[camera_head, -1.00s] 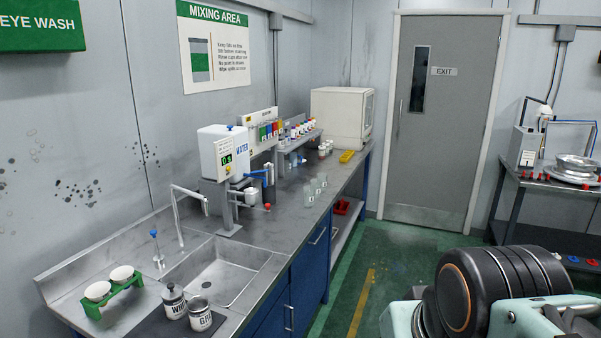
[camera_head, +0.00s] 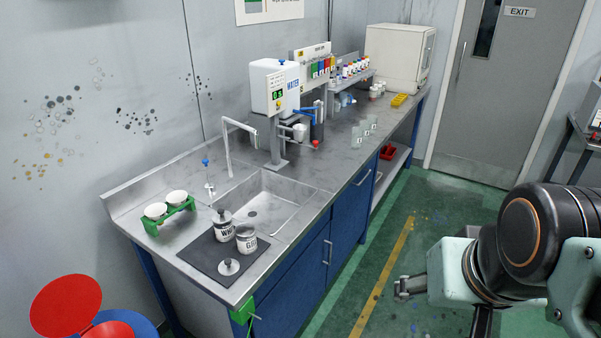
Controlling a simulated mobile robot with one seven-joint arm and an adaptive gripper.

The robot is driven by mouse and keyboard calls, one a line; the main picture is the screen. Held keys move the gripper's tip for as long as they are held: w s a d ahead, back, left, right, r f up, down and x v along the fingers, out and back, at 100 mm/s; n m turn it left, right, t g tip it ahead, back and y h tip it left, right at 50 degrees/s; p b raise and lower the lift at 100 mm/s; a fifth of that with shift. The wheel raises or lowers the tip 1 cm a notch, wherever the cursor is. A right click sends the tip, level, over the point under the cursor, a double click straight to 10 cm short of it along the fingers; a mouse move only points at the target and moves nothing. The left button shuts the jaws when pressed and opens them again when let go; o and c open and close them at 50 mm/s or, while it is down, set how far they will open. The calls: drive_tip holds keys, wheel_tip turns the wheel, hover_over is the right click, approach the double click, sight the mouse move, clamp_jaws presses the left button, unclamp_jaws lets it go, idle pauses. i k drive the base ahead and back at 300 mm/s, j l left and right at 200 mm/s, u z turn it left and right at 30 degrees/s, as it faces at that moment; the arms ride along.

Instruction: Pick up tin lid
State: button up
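A small round grey tin lid (camera_head: 229,267) with a knob lies on the dark mat (camera_head: 199,258) at the near end of the bench. Behind it stand two labelled tins: the "WH" tin (camera_head: 224,230), with a knobbed lid on, and the "GR" tin (camera_head: 246,241). The loose lid is apart from both tins. My gripper (camera_head: 404,288) shows small at the end of my arm, over the floor at the right. It is well away from the lid and bench. Its fingers are too small to tell whether they are open.
A sink (camera_head: 264,205) and a green rack (camera_head: 170,216) with two white cups are beside the mat. A tap (camera_head: 228,150) and a water dispenser (camera_head: 273,95) rise behind. A red-lidded blue bin (camera_head: 66,305) stands at lower left. The green floor (camera_head: 385,250) before the bench is clear.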

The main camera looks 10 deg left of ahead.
sight(228, 267)
drive_tip(key=u, duration=1.3)
drive_tip(key=i+l+u, duration=0.4)
drive_tip(key=i+l, duration=0.65)
drive_tip(key=l, duration=0.15)
drive_tip(key=l+z, duration=0.35)
drive_tip(key=l, duration=0.3)
drive_tip(key=j+u, duration=0.35)
drive_tip(key=j, duration=0.3)
